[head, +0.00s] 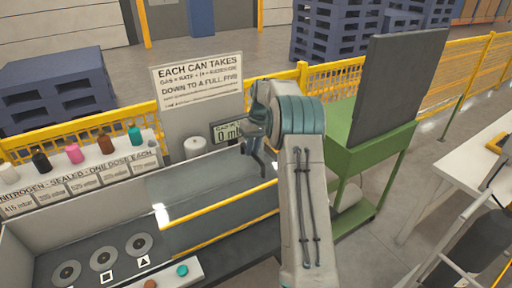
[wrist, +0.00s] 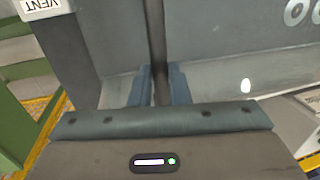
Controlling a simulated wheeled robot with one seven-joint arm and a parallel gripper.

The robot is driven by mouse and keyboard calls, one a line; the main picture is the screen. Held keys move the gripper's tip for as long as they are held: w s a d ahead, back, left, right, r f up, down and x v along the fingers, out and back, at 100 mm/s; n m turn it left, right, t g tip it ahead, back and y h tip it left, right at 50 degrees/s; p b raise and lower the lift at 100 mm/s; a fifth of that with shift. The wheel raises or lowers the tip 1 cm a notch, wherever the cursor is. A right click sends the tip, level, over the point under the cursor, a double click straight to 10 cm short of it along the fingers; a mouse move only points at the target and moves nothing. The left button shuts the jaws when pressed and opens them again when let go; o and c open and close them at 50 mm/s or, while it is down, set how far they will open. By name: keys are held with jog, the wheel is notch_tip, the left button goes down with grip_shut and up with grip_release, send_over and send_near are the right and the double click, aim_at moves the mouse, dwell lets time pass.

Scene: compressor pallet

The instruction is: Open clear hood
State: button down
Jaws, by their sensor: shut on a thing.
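The clear hood (head: 215,203) shows in the head view as a see-through panel with yellow edging, over the right part of the grey bench unit. Whether it is fully down or partly raised is hard to tell. My gripper (head: 262,165) is at the back of the unit, left of my arm, partly hidden by my wrist. In the wrist view my gripper (wrist: 160,88) has its two blue-grey fingers on either side of a dark upright bar (wrist: 157,45), shut on it. I cannot tell whether this bar is part of the hood.
Three round discs (head: 103,257) lie in the open left part of the unit. Coloured bottles (head: 73,153) stand on the nitrogen shelf. A small display (head: 227,131) is beside my gripper. A green stand (head: 370,150) with a dark panel is on the right. Yellow fencing (head: 330,80) runs behind.

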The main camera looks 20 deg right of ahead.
jog(key=shift+d, duration=0.1)
jog(key=c, duration=1.4)
grip_release()
jog(key=shift+w, duration=0.1)
jog(key=shift+o, duration=0.2)
jog(key=shift+r, duration=0.15)
notch_tip(320, 180, up, 13)
jog(key=d, duration=0.2)
jog(key=shift+w+d+r, duration=0.15)
jog(key=shift+d, duration=0.2)
